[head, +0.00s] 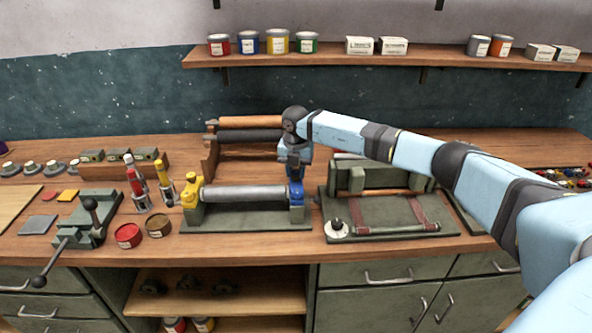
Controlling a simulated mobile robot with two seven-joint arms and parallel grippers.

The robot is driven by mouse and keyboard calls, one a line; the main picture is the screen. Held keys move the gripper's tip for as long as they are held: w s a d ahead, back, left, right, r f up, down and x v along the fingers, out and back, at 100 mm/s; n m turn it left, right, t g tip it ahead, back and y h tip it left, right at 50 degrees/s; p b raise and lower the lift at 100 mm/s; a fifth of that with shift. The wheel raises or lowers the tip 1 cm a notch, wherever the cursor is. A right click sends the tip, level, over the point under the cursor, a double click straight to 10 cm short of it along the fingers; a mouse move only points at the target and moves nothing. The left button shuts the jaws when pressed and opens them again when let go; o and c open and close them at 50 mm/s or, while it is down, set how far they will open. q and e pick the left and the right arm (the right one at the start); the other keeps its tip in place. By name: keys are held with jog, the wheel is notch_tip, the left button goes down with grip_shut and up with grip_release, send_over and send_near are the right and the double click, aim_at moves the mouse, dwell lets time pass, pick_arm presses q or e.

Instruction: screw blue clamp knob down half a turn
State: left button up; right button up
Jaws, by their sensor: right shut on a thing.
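The blue clamp knob (296,189) sits on top of the right post of a small roller press (265,224) in the middle of the bench. A yellow clamp knob (190,182) tops the press's left post, and a grey roller (243,195) lies between the posts. My right gripper (295,178) points down from above and is shut on the blue knob. Its fingers and wrist partly hide the knob's top. My left gripper is out of view.
My right arm passes over a green flatbed press (388,217) standing to the right. A vise-like tool (85,228), a red tin (128,235) and a brown tin (158,226) stand left. A rack of rollers (250,136) is behind. Paint cans line the wall shelf (340,61).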

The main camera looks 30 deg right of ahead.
aim_at(296, 172)
jog(key=shift+r, duration=0.1)
jog(key=o, duration=0.9)
notch_tip(296, 172, up, 14)
jog(key=shift+f+b, duration=0.1)
jog(key=shift+b, duration=1)
